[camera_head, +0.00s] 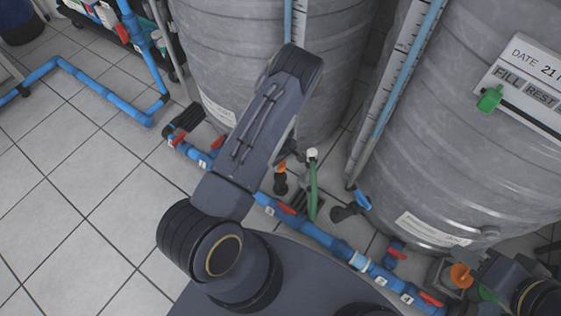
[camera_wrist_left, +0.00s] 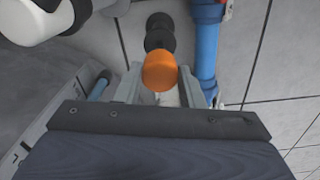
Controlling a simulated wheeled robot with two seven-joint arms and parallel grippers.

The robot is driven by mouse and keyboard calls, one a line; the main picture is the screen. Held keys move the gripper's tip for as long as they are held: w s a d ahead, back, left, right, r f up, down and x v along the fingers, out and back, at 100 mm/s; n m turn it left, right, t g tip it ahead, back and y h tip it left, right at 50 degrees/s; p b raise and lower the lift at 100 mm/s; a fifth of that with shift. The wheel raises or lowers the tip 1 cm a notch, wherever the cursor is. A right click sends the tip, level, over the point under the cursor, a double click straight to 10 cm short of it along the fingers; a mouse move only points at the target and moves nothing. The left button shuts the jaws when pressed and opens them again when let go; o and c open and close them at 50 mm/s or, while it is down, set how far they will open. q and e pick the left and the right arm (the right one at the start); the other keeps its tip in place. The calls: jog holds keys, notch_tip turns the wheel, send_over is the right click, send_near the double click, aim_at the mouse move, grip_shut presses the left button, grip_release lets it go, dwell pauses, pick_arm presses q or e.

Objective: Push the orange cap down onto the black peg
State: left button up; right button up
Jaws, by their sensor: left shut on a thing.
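The orange cap (camera_wrist_left: 160,72) sits between the fingers of my left gripper (camera_wrist_left: 161,88) in the left wrist view, and the gripper is shut on it. The black peg (camera_wrist_left: 158,32) shows just beyond the cap. In the head view the orange cap (camera_head: 281,167) is a small spot right above the black peg (camera_head: 280,184), near the floor. I cannot tell whether they touch or how deep the cap sits. My left arm hides most of the left gripper there. My right arm is at the lower right; its fingers cannot be made out.
A white-topped green pipe (camera_head: 313,180) stands close to the right of the peg. A blue pipe (camera_head: 265,200) with red-handled valves runs along the floor. Large grey tanks (camera_head: 470,130) stand behind. Another orange part (camera_head: 461,276) is at lower right. Tiled floor at left is open.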

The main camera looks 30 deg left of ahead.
aim_at(281, 175)
pick_arm(q)
jog(key=shift+f+b, duration=1.8)
jog(key=shift+f, duration=0.9)
jog(key=shift+b, duration=0.3)
jog(key=shift+f+b, duration=0.3)
jog(key=shift+f, duration=0.05)
jog(key=o, duration=1)
notch_tip(281, 175, up, 8)
jog(key=p, duration=0.3)
jog(key=shift+f, duration=0.1)
